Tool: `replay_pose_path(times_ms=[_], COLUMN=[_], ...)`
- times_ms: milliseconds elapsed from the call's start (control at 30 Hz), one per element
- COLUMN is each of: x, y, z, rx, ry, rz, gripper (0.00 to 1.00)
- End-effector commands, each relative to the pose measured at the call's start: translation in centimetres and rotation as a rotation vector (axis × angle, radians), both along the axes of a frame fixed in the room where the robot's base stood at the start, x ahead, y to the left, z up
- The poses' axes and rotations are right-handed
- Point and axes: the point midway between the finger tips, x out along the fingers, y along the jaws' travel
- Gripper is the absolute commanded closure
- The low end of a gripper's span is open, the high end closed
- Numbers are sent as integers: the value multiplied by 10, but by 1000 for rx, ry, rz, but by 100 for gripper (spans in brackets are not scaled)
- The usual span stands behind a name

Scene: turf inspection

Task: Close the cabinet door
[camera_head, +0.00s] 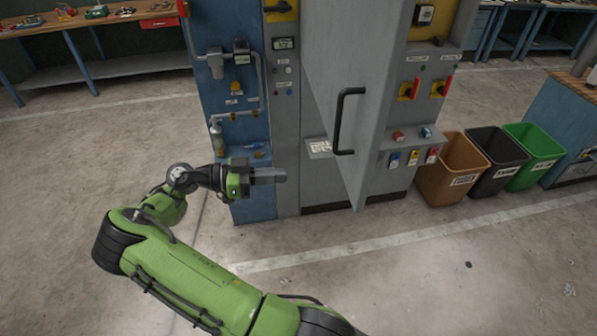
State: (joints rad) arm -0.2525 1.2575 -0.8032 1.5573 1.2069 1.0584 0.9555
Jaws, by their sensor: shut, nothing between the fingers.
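The cabinet door (345,80) is a tall grey panel that stands open, swung out from the cabinet toward me. It carries a black bar handle (339,122) on its face. My gripper (283,175) is shut and empty. In the picture it lies left of the door's lower part, in front of the cabinet's left side, pointing right. A gap shows between the fingertips and the door. The cabinet frame (286,130) is grey. The door hides most of the cabinet's opening.
A blue panel (232,100) with pipes and valves stands left of the cabinet. A panel with red and yellow switches (410,90) is on the right. Brown (450,170), black (494,160) and green (533,150) bins stand farther right.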

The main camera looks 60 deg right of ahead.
Motion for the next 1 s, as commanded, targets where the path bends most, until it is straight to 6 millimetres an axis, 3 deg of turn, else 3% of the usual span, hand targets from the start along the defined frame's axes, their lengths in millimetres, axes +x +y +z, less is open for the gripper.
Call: replay_pose_path(times_ms=[100,233,700,1000], x=[4,-4,-79,-100], y=[1,-6,-72,-92], z=[1,2,3,1], rx=[-110,-117,-111,-110], ry=[5,4,7,5], rz=[5,-1,-1,5], gripper=[100,100,100,100])
